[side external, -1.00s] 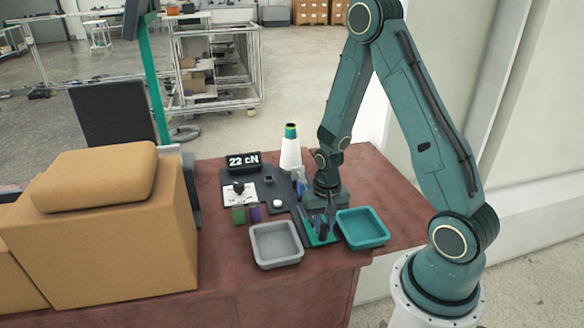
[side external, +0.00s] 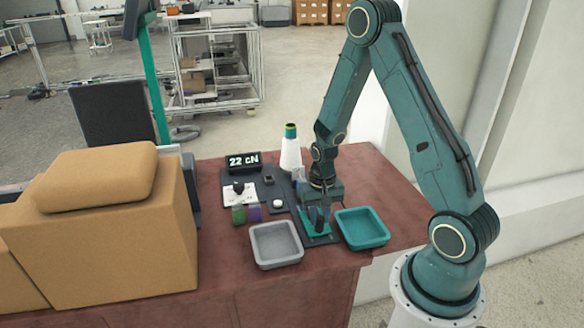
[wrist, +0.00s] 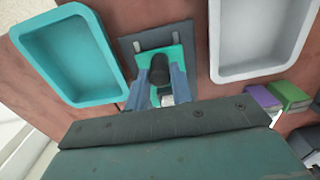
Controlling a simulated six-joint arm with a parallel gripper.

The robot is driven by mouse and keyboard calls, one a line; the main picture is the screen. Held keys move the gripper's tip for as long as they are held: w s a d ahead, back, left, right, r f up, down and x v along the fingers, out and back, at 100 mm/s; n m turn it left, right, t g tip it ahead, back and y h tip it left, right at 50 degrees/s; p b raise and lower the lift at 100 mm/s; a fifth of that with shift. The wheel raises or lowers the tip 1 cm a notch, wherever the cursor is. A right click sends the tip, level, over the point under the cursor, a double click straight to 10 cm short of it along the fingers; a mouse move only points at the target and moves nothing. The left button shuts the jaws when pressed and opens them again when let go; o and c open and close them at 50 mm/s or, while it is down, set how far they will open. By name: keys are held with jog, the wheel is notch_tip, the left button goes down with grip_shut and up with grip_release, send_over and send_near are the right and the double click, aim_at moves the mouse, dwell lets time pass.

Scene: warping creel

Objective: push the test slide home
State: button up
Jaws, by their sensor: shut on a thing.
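The test slide is a teal plate (wrist: 177,54) with an upright black knob (wrist: 160,68). It lies on a dark base (wrist: 128,44) on the table. My gripper (wrist: 160,86) is shut on the knob, its two blue-grey fingers on either side of it. In the side external view the slide (side external: 307,228) shows below my gripper (side external: 319,217), between the two trays. A bare strip of dark base shows at its front end. The slide's far end is hidden by my gripper, so I cannot tell how it meets anything there.
A teal tray (side external: 386,233) stands close to the right of the slide and a grey tray (side external: 252,252) to the left.

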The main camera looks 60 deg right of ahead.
jog(key=shift+w+d, duration=1.35)
jog(key=shift+w, duration=0.05)
jog(key=o, duration=0.7)
jog(key=shift+r, duration=0.1)
notch_tip(320, 180, up, 7)
jog(key=shift+r, duration=0.1)
dwell(0.5)
